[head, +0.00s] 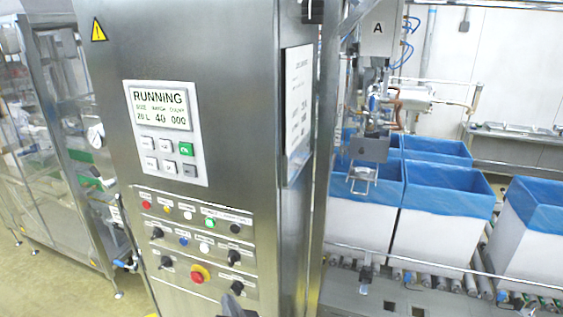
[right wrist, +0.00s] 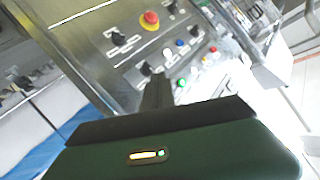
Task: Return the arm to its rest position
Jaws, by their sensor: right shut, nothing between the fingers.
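My right gripper (head: 234,308) shows as a small dark shape at the bottom edge of the head view, in front of the lower part of the steel control cabinet (head: 205,60). In the right wrist view its dark fingers (right wrist: 158,88) are together with nothing between them, pointing toward the button panel (right wrist: 150,50). Whether the fingertips touch the panel I cannot tell. The rest of my right arm is out of the head view. My left gripper is in neither view.
The cabinet's display (head: 160,107) reads RUNNING. A red stop knob (head: 198,274) on a yellow base sits low on the panel. White boxes with blue liners (head: 445,205) stand on a roller conveyor (head: 440,282) at right. A glass-sided machine (head: 55,130) stands at left.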

